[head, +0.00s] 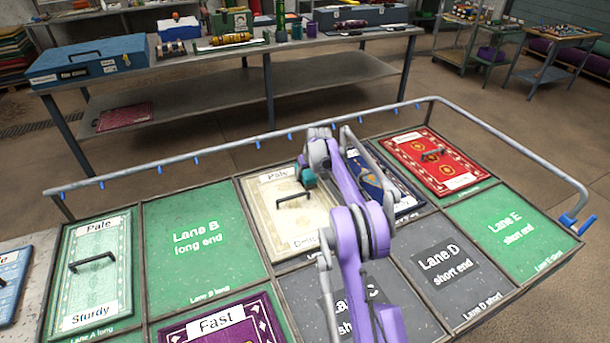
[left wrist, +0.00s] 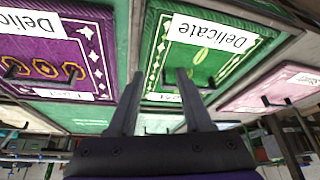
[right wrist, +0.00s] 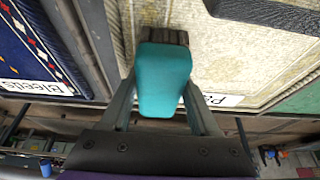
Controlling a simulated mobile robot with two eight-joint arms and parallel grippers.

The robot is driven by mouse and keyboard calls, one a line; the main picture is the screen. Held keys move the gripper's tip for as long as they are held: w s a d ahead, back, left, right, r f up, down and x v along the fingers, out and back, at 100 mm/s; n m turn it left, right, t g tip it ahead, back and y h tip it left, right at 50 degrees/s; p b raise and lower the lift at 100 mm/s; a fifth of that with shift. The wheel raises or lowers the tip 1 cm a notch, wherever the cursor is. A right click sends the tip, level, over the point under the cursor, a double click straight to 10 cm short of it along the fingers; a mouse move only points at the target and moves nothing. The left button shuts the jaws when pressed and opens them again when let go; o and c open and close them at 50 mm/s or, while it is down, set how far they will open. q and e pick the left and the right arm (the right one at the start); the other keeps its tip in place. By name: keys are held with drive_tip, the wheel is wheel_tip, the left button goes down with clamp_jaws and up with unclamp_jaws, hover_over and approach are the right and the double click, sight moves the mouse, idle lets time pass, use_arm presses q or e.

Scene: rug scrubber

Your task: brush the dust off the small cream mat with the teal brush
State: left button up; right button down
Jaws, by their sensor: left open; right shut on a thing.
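The cream mat (head: 268,221), labelled Pale at its far edge, lies in a lane of the grey-framed table with a dark handle (head: 293,199) on it. My right gripper (head: 309,166) is shut on the teal brush (head: 308,178), over the mat's far right part. In the right wrist view the brush (right wrist: 164,80) has its dark bristles towards the speckled mat (right wrist: 225,65); I cannot tell whether they touch, or which specks are dust. My left gripper (left wrist: 158,82) is open and empty in the left wrist view, with a green Delicate mat (left wrist: 200,60) beyond its fingers.
A blue mat (head: 408,196) and a red mat (head: 435,163) lie right of the cream mat. A pale green mat (head: 92,268) and a purple mat (head: 230,325) lie nearer. Lane B (head: 200,238) and Lane E (head: 505,230) are bare. A raised rail (head: 230,150) borders the table.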

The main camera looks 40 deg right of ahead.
sight(289, 183)
use_arm(q)
drive_tip(key=shift+s+f, duration=0.1)
drive_tip(key=shift+f, duration=0.15)
use_arm(e)
drive_tip(key=a, duration=0.2)
drive_tip(key=shift+w+a, duration=0.35)
drive_tip(key=shift+w, duration=0.05)
drive_tip(key=shift+w+a, duration=0.3)
drive_tip(key=shift+a, duration=0.5)
drive_tip(key=shift+w+a, duration=0.25)
drive_tip(key=shift+a, duration=0.5)
use_arm(q)
drive_tip(key=shift+r+p, duration=0.3)
drive_tip(key=shift+r, duration=0.25)
use_arm(e)
drive_tip(key=shift+s+d, duration=0.35)
drive_tip(key=shift+d, duration=0.7)
drive_tip(key=shift+s+d, duration=0.35)
drive_tip(key=shift+d, duration=0.75)
drive_tip(key=shift+s+d, duration=0.35)
drive_tip(key=shift+d, duration=0.7)
use_arm(q)
drive_tip(key=shift+f, duration=0.3)
use_arm(e)
drive_tip(key=shift+w+a, duration=0.35)
drive_tip(key=shift+a, duration=0.7)
drive_tip(key=shift+w+a, duration=0.35)
drive_tip(key=shift+a, duration=0.75)
drive_tip(key=shift+w+a, duration=0.35)
drive_tip(key=shift+a, duration=0.7)
